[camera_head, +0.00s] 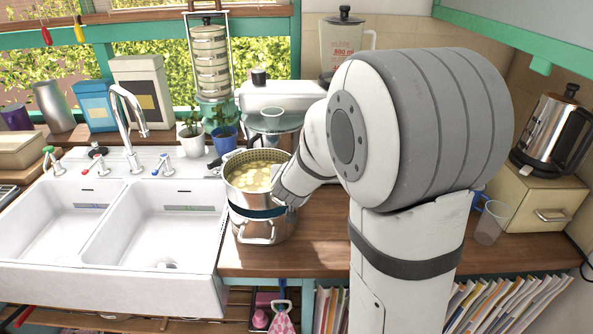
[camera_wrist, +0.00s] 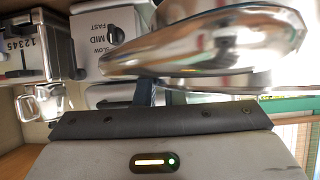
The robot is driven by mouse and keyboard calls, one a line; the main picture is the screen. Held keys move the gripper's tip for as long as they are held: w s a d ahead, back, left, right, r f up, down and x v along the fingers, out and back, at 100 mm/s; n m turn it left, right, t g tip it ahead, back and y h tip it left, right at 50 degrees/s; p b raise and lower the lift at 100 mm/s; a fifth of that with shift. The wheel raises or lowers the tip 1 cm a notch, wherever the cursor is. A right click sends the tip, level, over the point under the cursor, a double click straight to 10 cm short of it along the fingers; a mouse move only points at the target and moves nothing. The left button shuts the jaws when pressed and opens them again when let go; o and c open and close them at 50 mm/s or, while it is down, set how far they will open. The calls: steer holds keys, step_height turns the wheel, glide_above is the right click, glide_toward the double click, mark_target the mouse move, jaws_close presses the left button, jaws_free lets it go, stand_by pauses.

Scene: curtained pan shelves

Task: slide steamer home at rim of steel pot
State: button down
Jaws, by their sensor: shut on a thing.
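The steel steamer (camera_head: 240,188), full of pale yellow chunks, is over the steel pot (camera_head: 254,231) on the counter right of the sink. A dark band shows between them; I cannot tell whether the steamer touches the pot rim. My gripper (camera_head: 285,193) is at the steamer's right side, shut on it, with its fingertips mostly hidden in the head view. In the wrist view, the dark fingers (camera_wrist: 160,95) reach to a large shiny curved steel surface (camera_wrist: 200,48), which hides the grip itself.
The white double sink (camera_head: 150,225) is directly left of the pot. A clear cup (camera_head: 491,223) is at the right. Bare wooden counter (camera_head: 318,240) lies just right of the pot.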

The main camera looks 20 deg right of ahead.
steer(key=shift+f+b, duration=0.9)
steer(key=shift+f, duration=0.25)
steer(key=shift+f, duration=0.3)
steer(key=c, duration=1.5)
jaws_free()
steer(key=shift+o, duration=0.2)
steer(key=shift+s+f, duration=0.1)
steer(key=shift+f, duration=0.05)
steer(key=p+v, duration=0.1)
steer(key=v, duration=0.6)
steer(key=shift+s+a+r, duration=0.2)
steer(key=shift+s+r, duration=0.05)
steer(key=shift+s, duration=0.05)
